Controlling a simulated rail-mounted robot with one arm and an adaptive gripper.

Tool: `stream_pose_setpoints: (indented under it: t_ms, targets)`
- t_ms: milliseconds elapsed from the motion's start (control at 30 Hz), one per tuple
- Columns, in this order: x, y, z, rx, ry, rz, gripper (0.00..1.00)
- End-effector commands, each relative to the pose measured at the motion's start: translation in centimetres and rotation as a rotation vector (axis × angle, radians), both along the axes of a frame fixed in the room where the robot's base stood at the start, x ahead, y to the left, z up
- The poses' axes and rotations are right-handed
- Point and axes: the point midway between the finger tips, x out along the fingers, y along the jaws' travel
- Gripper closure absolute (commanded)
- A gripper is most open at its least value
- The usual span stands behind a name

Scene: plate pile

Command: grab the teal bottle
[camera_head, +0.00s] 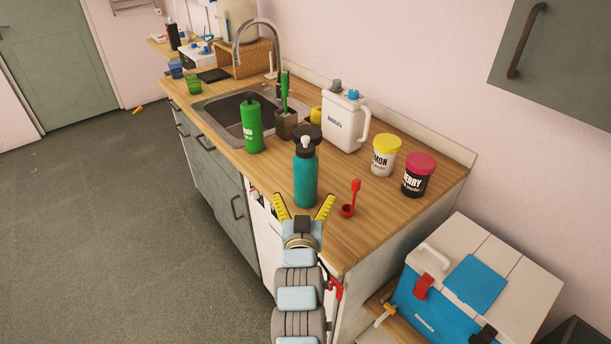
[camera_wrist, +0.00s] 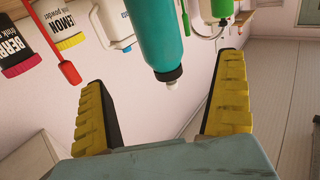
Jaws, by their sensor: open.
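The teal bottle (camera_head: 305,176) stands upright near the front edge of the wooden counter (camera_head: 352,238), with a dark cap and white tip. My gripper (camera_head: 305,207) is open in front of it, its yellow fingers spread. In the wrist view the picture is upside down, and the teal bottle (camera_wrist: 156,36) shows between and beyond the open fingers of my gripper (camera_wrist: 168,98). The fingers appear apart from the bottle, and nothing is held.
A red scoop (camera_head: 350,202) lies close to the bottle's right. A green bottle (camera_head: 252,127) stands left, by the sink (camera_head: 222,112). A white jug (camera_head: 343,124), lemon tub (camera_head: 384,156) and berry tub (camera_head: 418,176) stand behind and right. A blue cooler (camera_head: 470,290) sits lower right.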

Motion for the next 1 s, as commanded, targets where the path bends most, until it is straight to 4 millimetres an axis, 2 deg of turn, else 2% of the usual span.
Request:
stream_pose_setpoints:
  t_ms: [500,1000]
  targets:
    - [5.4,-0.2,0.1,0.001,0.002,0.000,0.00]
    - [7.3,-0.2,0.0,0.001,0.003,0.000,0.00]
